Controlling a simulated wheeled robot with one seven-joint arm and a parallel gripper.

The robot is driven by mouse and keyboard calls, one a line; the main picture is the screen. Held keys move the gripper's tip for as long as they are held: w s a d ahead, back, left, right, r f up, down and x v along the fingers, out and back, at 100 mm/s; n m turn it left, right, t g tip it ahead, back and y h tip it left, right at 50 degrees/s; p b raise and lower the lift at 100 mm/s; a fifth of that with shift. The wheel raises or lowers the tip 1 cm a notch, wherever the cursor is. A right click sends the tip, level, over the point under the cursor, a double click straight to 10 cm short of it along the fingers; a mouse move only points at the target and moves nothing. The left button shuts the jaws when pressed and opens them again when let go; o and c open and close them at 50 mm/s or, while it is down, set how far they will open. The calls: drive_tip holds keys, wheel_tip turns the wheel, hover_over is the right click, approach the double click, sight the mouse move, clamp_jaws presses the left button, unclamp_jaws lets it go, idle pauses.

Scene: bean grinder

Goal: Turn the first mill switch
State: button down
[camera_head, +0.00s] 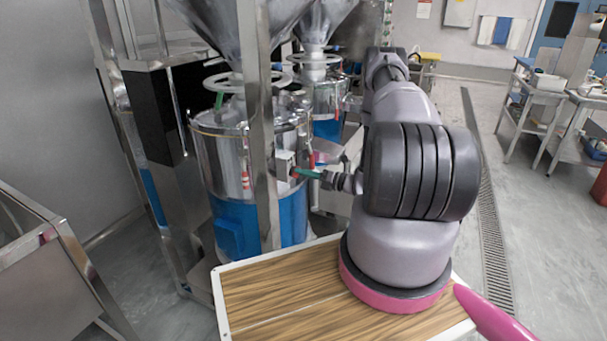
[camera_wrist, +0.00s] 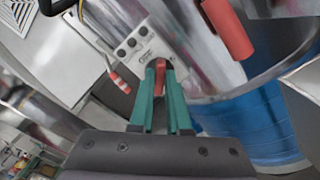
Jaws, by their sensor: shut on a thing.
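The first mill (camera_head: 222,158) is a steel drum with a blue lower part, left of my arm in the head view. A light grey switch box (camera_head: 285,163) sits on its side; in the wrist view the box (camera_wrist: 138,44) shows several dark round buttons or holes. My gripper (camera_head: 304,173) has green fingers and reaches the box from the right. In the wrist view its fingertips (camera_wrist: 160,70) are closed around a small red switch (camera_wrist: 160,78) at the lower edge of the box. The fingers hide part of the switch, and its exact angle is hard to tell.
A steel frame post (camera_head: 262,120) stands in front of the mill, close to the box. A second mill (camera_head: 328,98) stands behind. A red cylindrical part (camera_wrist: 228,28) is near the fingers. A wood-topped surface (camera_head: 285,290) lies below my arm.

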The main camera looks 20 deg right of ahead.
drive_tip(key=shift+w+d+f+m, duration=0.1)
drive_tip(key=shift+f+m, duration=0.05)
drive_tip(key=shift+m, duration=4.05)
drive_tip(key=c, duration=0.9)
unclamp_jaws()
drive_tip(key=v, duration=1.1)
